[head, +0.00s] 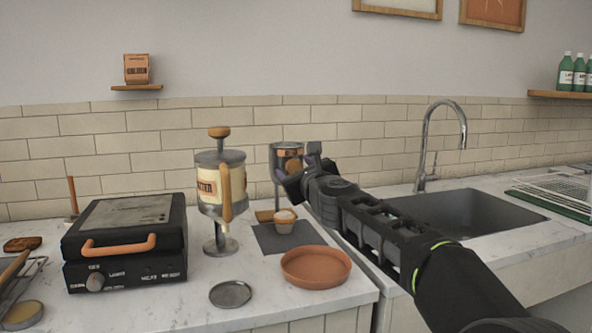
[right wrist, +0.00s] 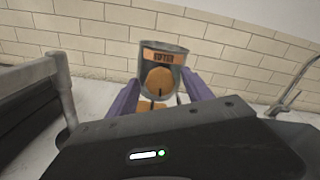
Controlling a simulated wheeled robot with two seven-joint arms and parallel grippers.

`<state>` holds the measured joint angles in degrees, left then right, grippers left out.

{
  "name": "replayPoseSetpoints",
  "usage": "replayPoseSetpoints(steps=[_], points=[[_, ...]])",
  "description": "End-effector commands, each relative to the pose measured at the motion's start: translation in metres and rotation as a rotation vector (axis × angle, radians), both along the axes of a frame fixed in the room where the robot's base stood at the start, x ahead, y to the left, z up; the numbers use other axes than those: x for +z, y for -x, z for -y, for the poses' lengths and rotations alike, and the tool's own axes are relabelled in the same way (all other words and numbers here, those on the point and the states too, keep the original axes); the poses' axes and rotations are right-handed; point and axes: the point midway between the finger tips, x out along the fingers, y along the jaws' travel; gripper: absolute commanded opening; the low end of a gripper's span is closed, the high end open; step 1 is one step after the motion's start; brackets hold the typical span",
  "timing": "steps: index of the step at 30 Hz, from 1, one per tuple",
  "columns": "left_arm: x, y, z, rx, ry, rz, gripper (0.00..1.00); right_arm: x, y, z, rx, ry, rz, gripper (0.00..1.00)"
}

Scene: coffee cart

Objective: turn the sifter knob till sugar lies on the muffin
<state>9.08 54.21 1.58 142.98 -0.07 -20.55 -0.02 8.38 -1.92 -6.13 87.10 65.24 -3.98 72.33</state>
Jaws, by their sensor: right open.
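The sifter (head: 286,153) is a metal canister with an orange band, standing above the counter on a thin post. Its round orange knob (right wrist: 160,77) faces me in the right wrist view, with a short dark mark near its lower edge. The muffin (head: 285,217) sits below the sifter on a dark grey mat (head: 268,242). Its top looks pale; I cannot tell whether that is sugar. My right gripper (head: 299,172) is open in front of the sifter. Its two purple fingers (right wrist: 162,88) stand either side of the knob, apart from it as far as I can see. My left gripper is out of view.
A press-like canister (head: 208,188) with an orange handle stands left of the mat. An orange plate (head: 315,268) and a small metal lid (head: 230,294) lie in front. A black grill (head: 125,240) is at left; the sink (head: 465,212) is at right.

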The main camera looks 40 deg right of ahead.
Motion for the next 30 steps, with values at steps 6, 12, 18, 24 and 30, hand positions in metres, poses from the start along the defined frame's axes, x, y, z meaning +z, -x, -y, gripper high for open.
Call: replayPoseSetpoints(steps=[6, 12, 18, 24, 30], points=[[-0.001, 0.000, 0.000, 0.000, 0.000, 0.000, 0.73, 0.001, 0.007, -0.002, 0.000, 0.001, 0.002, 0.59], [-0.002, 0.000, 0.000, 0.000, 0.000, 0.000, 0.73, 0.001, 0.033, -0.011, 0.000, 0.001, 0.002, 0.59], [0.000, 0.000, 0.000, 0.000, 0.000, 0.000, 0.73, 0.002, 0.063, -0.021, -0.001, -0.001, 0.002, 0.59], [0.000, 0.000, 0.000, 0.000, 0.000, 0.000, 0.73, 0.000, 0.074, -0.026, 0.000, 0.000, 0.000, 0.59], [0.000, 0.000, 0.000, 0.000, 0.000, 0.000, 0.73, 0.000, 0.074, -0.026, 0.000, 0.000, 0.000, 0.59]])
